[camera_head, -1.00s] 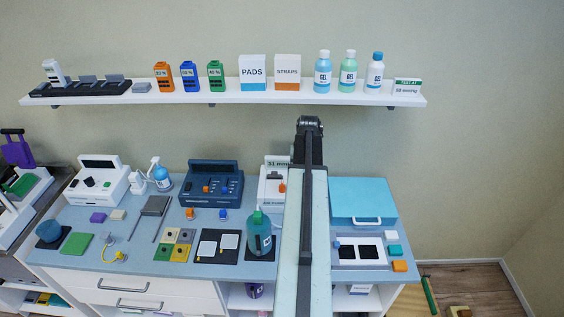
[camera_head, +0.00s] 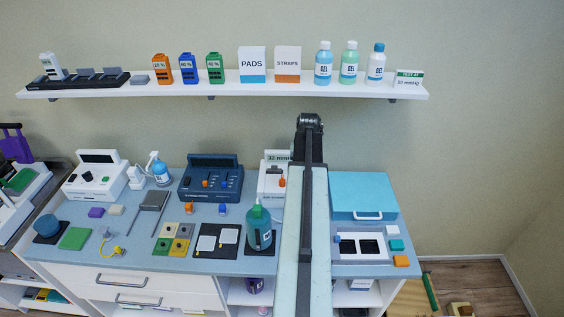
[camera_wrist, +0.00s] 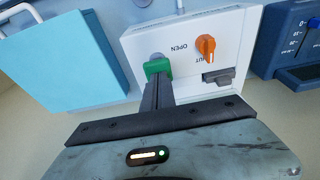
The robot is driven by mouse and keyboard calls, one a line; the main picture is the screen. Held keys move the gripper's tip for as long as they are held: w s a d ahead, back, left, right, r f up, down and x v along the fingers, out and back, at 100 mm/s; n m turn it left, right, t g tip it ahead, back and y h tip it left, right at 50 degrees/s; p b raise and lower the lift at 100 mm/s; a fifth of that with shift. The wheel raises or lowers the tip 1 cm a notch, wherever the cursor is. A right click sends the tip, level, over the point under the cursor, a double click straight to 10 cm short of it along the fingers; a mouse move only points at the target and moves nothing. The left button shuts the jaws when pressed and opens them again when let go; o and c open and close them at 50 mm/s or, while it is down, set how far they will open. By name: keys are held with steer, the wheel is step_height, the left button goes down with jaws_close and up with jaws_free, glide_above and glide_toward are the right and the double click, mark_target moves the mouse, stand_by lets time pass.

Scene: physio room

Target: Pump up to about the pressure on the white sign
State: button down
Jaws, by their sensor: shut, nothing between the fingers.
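The white sign (camera_head: 408,79) with a green top band stands at the right end of the shelf; its small lettering seems to read 50 mmHg. The white pump box (camera_head: 268,183) is partly hidden behind my arm; its display (camera_head: 278,157) reads about 32 mmHg, not sharply. In the wrist view, the box (camera_wrist: 143,38) carries OPEN and SHUT lettering and an orange knob (camera_wrist: 205,46). My gripper (camera_wrist: 158,76) is shut and empty. Its tip is at a green block (camera_wrist: 158,67) beside a grey round part (camera_wrist: 157,57); contact is unclear.
A blue case (camera_head: 363,196) stands right of my arm, and a dark blue device (camera_head: 211,180) left of the pump box. The shelf (camera_head: 230,88) runs above the bench.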

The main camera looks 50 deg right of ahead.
steer(key=shift+f+b, duration=1.25)
steer(key=shift+f, duration=0.2)
steer(key=shift+r+p, duration=2.3)
steer(key=shift+r, duration=0.05)
steer(key=shift+f+b, duration=1.8)
steer(key=shift+f, duration=0.05)
step_height(320, 180, up, 4)
steer(key=p, duration=0.3)
steer(key=shift+f+p, duration=0.15)
steer(key=shift+p, duration=0.2)
step_height(320, 180, up, 5)
steer(key=p, duration=0.5)
